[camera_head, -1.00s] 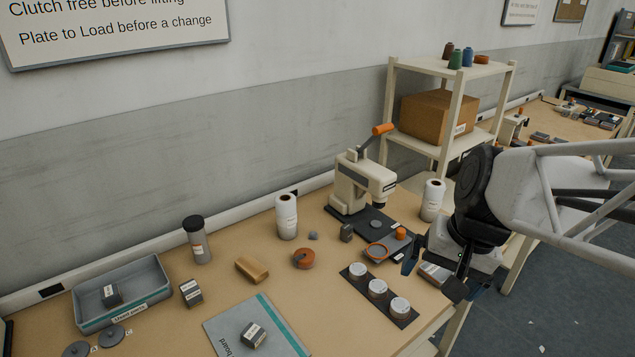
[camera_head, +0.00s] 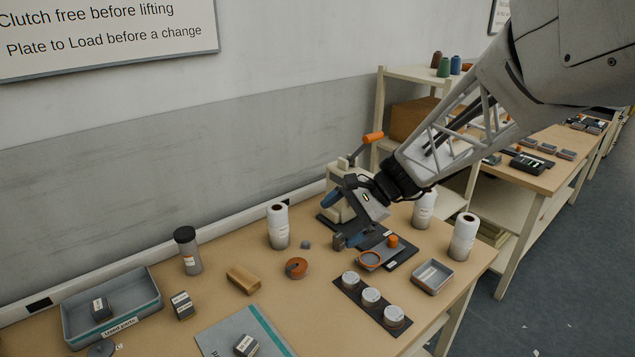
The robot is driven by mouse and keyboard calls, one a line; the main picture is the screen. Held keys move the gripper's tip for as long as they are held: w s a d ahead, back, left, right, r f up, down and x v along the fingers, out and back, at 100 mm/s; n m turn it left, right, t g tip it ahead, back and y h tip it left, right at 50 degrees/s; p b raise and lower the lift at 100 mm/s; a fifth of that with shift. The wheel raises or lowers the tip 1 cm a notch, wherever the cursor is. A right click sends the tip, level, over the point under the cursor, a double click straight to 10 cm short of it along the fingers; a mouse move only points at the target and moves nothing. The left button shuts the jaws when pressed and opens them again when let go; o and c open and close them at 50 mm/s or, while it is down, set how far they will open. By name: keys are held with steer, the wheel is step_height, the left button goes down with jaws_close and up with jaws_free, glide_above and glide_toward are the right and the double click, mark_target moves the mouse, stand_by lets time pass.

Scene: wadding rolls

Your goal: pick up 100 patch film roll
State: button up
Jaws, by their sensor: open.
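Three white rolls with dark cores stand upright on the bench: one left of the press (camera_head: 278,230), one right of the press (camera_head: 424,212), partly behind my arm, and one near the right edge (camera_head: 463,240). Their labels are too small to read, so I cannot tell which is the 100 patch film roll. My gripper (camera_head: 338,221) is open, with nothing seen between its fingers. It is in front of the press, to the right of the left roll and apart from it in the picture.
The press (camera_head: 339,176) with its orange handle is partly hidden by my gripper. The grey bin (camera_head: 140,322) is at left.

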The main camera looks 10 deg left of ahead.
steer(key=w+a+f+m+y, duration=0.6)
steer(key=w+a, duration=0.4)
steer(key=w, duration=0.4)
steer(key=m+t+y, duration=0.2)
steer(key=m+t, duration=0.1)
steer(key=m, duration=0.1)
glide_toward(277, 212)
steer(key=w+a+f, duration=0.2)
steer(key=w+a, duration=0.1)
steer(key=a, duration=0.3)
steer(key=shift+s+d, duration=0.1)
steer(key=shift+d, duration=0.1)
steer(key=shift+a, duration=0.1)
steer(key=shift+a, duration=2.4)
steer(key=c, duration=1.7)
